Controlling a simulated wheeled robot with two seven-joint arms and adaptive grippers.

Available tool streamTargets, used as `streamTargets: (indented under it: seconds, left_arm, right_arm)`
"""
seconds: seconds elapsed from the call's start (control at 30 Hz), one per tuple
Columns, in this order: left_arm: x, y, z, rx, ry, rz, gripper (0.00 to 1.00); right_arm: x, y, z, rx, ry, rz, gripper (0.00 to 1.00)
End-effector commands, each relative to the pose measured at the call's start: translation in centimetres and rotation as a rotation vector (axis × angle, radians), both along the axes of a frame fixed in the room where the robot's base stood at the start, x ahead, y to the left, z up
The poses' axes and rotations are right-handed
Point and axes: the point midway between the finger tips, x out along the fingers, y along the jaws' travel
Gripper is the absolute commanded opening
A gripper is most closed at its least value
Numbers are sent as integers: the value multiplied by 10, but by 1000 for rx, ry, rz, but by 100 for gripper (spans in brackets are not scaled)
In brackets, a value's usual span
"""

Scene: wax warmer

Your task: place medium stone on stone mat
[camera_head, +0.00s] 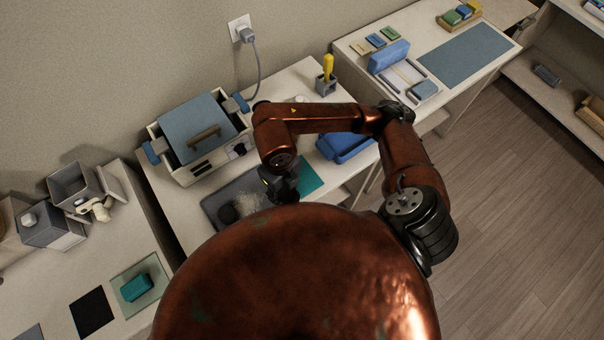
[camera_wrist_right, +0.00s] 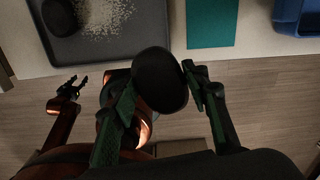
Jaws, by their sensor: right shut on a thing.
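My right gripper (camera_wrist_right: 160,85) is shut on a dark, rounded stone (camera_wrist_right: 160,80), held between its two fingers over the tray's front side in the right wrist view. In the head view my right gripper (camera_head: 282,187) points down near the grey tray and the teal mat (camera_head: 310,176); the held stone is not clear there. The flat teal mat also shows in the right wrist view (camera_wrist_right: 211,22), bare in its visible part and apart from the stone. Another dark stone (camera_head: 228,214) lies on the tray. My left gripper (camera_wrist_right: 72,88) shows at left in the right wrist view, open and empty.
The grey tray (camera_wrist_right: 130,52) holds white grains (camera_wrist_right: 103,15). A blue bin (camera_head: 345,147) stands right of the mat. The warmer box (camera_head: 203,130) with its blue lid and a yellow-handled tool (camera_head: 327,68) stand behind. A black square (camera_head: 92,312) lies on the left table.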

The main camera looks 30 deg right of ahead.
Motion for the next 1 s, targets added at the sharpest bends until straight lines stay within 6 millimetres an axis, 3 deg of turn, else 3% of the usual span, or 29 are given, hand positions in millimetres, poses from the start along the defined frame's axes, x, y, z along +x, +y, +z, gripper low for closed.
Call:
streamTargets:
  seconds: [0.2, 0.37, 0.77, 1.0]
  left_arm:
    - [4, 0, 6, 0, -4, -1, 40]
    - [7, 0, 7, -1, -9, -2, 40]
    - [10, -1, 20, -1, -13, -2, 40]
    - [10, -1, 25, -2, -14, -2, 40]
  right_arm:
    - [-9, 6, 6, 7, -7, -275, 10]
    - [-7, 1, 3, 5, -6, -348, 10]
    - [47, -68, -35, 0, -6, -357, 10]
    - [67, -90, -74, 4, -6, -350, 10]
